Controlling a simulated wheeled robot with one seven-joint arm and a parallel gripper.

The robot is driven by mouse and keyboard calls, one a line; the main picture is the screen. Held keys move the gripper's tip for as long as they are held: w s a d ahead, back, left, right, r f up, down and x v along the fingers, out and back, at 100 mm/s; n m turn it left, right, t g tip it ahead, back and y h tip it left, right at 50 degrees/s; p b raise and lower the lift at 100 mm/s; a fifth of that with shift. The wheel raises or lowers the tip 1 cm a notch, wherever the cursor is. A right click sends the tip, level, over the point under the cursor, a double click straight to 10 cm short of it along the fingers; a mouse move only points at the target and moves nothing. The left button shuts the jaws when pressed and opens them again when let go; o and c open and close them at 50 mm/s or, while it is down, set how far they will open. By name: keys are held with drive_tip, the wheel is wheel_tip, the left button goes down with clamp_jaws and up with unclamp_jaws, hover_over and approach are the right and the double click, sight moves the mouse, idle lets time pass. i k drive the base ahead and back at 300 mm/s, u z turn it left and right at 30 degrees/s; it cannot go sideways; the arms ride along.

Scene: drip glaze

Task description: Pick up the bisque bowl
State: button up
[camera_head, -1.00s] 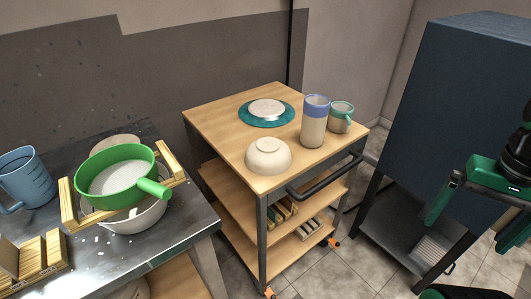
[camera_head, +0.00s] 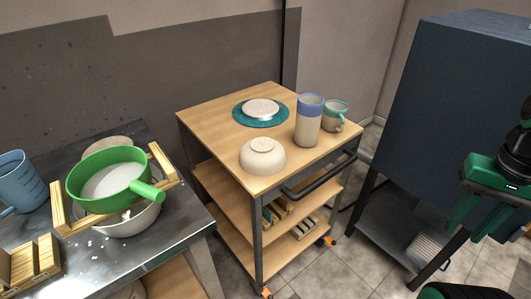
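The bisque bowl (camera_head: 262,157) is cream-coloured and sits upside down on the top of the wooden cart (camera_head: 210,118), near its front left corner. Its foot ring faces up. My gripper (camera_head: 468,228) is at the right edge of the view, with green fingers pointing down and left. The fingers are apart with nothing between them. It is well to the right of the bowl and in front of the dark blue cabinet, not touching the bowl.
A blue-rimmed tumbler (camera_head: 309,122) and a green-rimmed mug (camera_head: 335,116) stand right of the bowl. A teal disc (camera_head: 239,117) bears an upturned plate (camera_head: 261,107). A cart handle (camera_head: 322,177) juts forward. A metal bench (camera_head: 182,218) with a green sieve (camera_head: 112,177) is left; a blue cabinet (camera_head: 448,90) is right.

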sight(261, 156)
drive_tip(key=z, duration=1.35)
drive_tip(key=k, duration=1.45)
drive_tip(key=u, duration=0.9)
drive_tip(key=i, duration=1)
drive_tip(key=z, duration=0.05)
